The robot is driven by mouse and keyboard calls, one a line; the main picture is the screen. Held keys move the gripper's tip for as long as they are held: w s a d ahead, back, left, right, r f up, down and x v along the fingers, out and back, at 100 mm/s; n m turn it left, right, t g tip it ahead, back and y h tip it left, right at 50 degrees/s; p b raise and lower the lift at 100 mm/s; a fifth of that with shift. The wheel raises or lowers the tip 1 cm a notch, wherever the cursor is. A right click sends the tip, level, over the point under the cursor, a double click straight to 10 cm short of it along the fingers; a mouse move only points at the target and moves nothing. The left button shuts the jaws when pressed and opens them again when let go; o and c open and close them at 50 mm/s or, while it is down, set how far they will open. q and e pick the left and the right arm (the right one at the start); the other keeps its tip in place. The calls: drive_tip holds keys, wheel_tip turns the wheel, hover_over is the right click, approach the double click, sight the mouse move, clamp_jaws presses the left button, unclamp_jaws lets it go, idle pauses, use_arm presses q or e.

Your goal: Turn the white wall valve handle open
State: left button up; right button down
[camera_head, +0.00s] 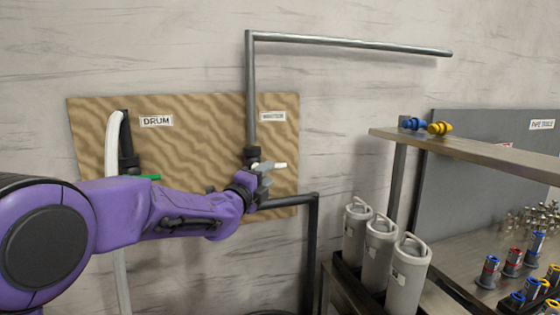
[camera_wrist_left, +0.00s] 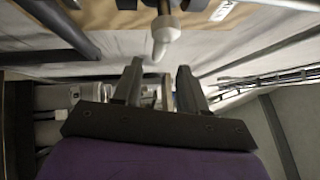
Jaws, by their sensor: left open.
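The white valve handle (camera_head: 276,165) sticks out to the right from a dark valve body (camera_head: 252,157) on the pipe in front of the wooden wall panel. In the left wrist view the white handle tip (camera_wrist_left: 165,35) points toward my gripper, just beyond the fingertips. My left gripper (camera_head: 264,180) is at the valve, just below the handle in the head view. In the left wrist view its two fingers (camera_wrist_left: 160,75) are apart with nothing between them; the handle tip appears apart from them. My right gripper is not in view.
The wooden panel (camera_head: 200,110) also carries a white hose (camera_head: 112,140) and a green handle (camera_head: 150,177) under a DRUM label. Grey canisters (camera_head: 381,245) stand at the right, beside a metal shelf (camera_head: 470,153) with blue and yellow fittings. A dark pipe (camera_head: 313,240) bends down right of the valve.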

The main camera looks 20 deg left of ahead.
use_arm(q)
drive_tip(key=p+x, duration=0.1)
drive_tip(key=x, duration=0.2)
drive_tip(key=p+x, duration=0.1)
drive_tip(key=x, duration=0.3)
drive_tip(key=shift+a+f+p, duration=0.2)
drive_tip(key=shift+f+p, duration=0.05)
drive_tip(key=shift+p, duration=0.05)
drive_tip(key=shift+s+d+r, duration=0.1)
drive_tip(key=shift+d+r, duration=0.05)
drive_tip(key=shift+c, duration=0.2)
